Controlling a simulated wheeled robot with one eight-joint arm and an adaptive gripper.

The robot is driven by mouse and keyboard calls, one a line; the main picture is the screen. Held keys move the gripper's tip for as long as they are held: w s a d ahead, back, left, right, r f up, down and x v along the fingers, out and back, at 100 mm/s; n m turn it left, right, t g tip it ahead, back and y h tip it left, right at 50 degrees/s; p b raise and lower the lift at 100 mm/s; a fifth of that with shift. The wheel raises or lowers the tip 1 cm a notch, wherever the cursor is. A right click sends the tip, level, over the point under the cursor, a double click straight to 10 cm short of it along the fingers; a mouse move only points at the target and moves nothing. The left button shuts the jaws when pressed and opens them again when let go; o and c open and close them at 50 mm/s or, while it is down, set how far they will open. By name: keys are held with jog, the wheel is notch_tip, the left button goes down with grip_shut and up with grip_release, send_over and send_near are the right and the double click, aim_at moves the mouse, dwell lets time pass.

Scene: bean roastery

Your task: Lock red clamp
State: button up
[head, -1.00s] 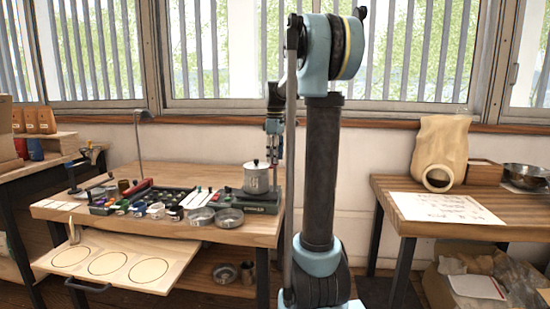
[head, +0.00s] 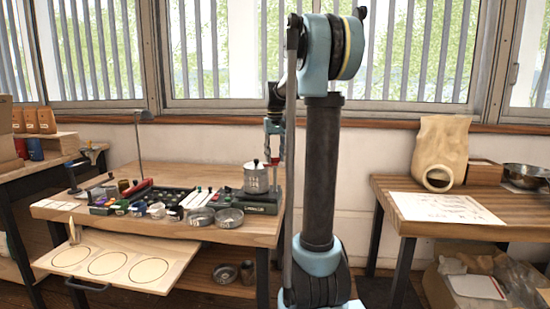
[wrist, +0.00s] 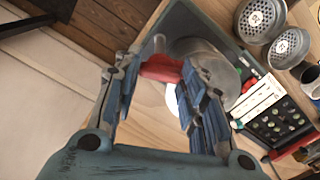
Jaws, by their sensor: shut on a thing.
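The red clamp (wrist: 162,69) shows in the wrist view as a red piece between the blue fingertips of my gripper (wrist: 160,72). My gripper is shut on it. The clamp lies right beside the round metal pot (wrist: 207,62), whose side is partly hidden by a finger. In the head view the pot (head: 256,180), with a dark knob on its lid, stands on the dark green base (head: 258,201) at the right of the workbench. My gripper (head: 274,150) is small there, just behind and right of the pot, partly hidden by my arm. The clamp's exact position is hard to tell.
Two round metal tins (head: 229,217) stand in front of the base. A dark tray (head: 172,199) of small items and several cups lie to the left. A pulled-out board with three circles (head: 110,263) juts below the bench (head: 60,207). A second table (head: 395,190) stands right.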

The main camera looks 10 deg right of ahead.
jog(key=shift+w+m, duration=0.1)
jog(key=shift+m, duration=2.2)
jog(key=o, duration=1.1)
jog(key=shift+c, duration=0.2)
notch_tip(320, 180, up, 12)
jog(key=shift+f, duration=0.1)
